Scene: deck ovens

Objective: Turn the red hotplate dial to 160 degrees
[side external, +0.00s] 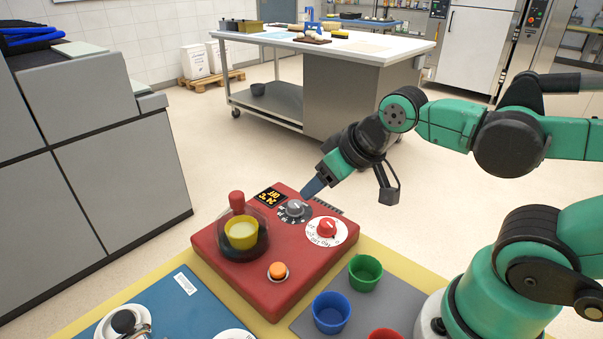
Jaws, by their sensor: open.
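The red hotplate unit (228,268) stands on the table in the side external view. It has a red dial (327,227) on a white scale disc, a grey dial (294,208) on a dark scale, a small display with orange characters (271,197) and an orange button (278,270). The numbers on the scales and display are too small to read surely. My gripper (312,189) points down at the grey dial, its blue-grey fingertips just above it or at it; contact cannot be told. It is open. The red dial is to its lower right, clear of the gripper.
A yellow cup (241,234) sits inside a clear cover with a red knob (237,201) on the unit's left. Blue (331,313), green (365,272) and red (385,334) cups stand on the right. A blue mat (175,300) lies at front left.

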